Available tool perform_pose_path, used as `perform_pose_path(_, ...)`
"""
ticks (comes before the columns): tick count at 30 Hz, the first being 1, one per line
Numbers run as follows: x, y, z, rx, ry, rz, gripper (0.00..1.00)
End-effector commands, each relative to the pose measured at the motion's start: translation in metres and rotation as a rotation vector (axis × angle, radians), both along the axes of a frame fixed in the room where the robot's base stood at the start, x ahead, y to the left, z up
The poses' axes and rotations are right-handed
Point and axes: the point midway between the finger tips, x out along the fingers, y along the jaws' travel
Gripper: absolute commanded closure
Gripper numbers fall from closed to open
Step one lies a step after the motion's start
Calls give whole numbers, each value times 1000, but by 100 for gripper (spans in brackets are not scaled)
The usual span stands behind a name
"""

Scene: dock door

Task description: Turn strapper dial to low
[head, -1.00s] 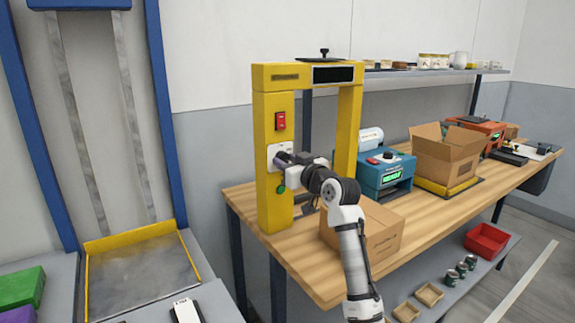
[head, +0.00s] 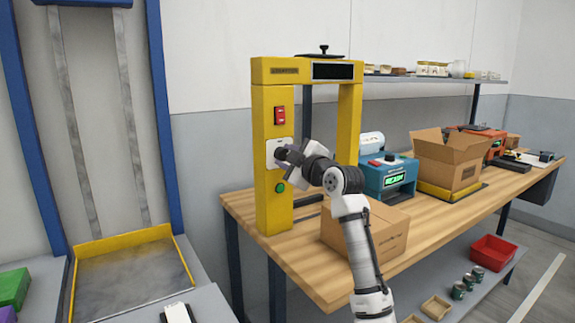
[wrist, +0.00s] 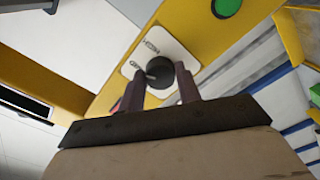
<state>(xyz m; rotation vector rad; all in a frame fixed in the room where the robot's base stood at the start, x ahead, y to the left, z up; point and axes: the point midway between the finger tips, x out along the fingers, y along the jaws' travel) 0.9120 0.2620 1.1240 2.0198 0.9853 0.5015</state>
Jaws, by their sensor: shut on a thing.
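The yellow strapper frame (head: 273,210) stands on the wooden bench. Its dial is a round black knob (wrist: 160,71) on a white label plate (wrist: 146,50) on the left post. The plate also shows in the head view (head: 271,147). A pale pointer mark shows on the knob, and small lettering lies beside it, hard to read. My gripper (wrist: 163,86) is shut on the dial, one finger on each side. In the head view my gripper (head: 284,154) reaches the post from the right and partly hides the plate.
A red switch (head: 279,115) is above the dial and a green button (head: 280,188) below it. A teal device (head: 388,178) and an open carton (head: 447,160) stand farther right.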

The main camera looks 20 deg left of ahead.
Motion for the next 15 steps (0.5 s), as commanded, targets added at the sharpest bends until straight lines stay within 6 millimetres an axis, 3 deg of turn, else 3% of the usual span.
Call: perform_pose_path(15, 0, 0, -2, -303, -384, 1, 89)
